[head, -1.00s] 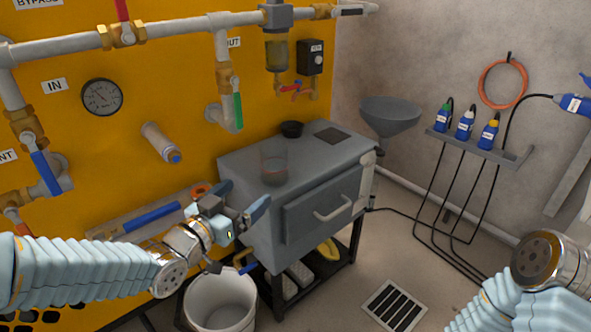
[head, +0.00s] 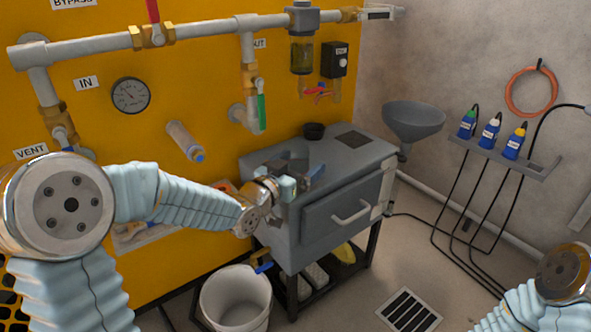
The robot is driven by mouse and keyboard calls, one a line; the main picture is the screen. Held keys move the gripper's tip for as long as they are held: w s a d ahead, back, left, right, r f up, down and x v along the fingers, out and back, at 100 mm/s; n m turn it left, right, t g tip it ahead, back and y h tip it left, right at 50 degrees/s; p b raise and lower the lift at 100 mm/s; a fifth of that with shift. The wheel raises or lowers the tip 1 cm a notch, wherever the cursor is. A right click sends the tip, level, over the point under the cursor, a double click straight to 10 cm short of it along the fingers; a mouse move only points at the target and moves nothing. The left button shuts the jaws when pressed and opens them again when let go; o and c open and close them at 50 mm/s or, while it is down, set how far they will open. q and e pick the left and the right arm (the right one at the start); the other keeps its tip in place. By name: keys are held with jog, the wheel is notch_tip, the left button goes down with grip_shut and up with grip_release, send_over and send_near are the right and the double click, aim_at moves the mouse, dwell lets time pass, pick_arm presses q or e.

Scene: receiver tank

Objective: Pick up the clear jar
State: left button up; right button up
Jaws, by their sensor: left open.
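My left gripper (head: 301,168) is open over the top of the grey cabinet (head: 352,173), at the spot where the clear jar stood a second ago. One blue finger shows clearly on its right side; the other is harder to make out. The clear jar cannot be made out now; the gripper covers that spot, and I cannot tell whether the jar is between the fingers or behind them. My right gripper is out of view; only part of my right arm shows at the lower right.
A small black cup (head: 314,131) and a dark square pad (head: 354,140) are at the back of the cabinet top. A grey funnel (head: 413,119) is on the right. A white bucket (head: 236,300) stands below. Pipes and valves line the yellow wall.

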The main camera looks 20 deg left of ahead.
pick_arm(q)
jog(key=c, duration=1.1)
jog(key=shift+o, duration=0.2)
jog(key=shift+r, duration=0.1)
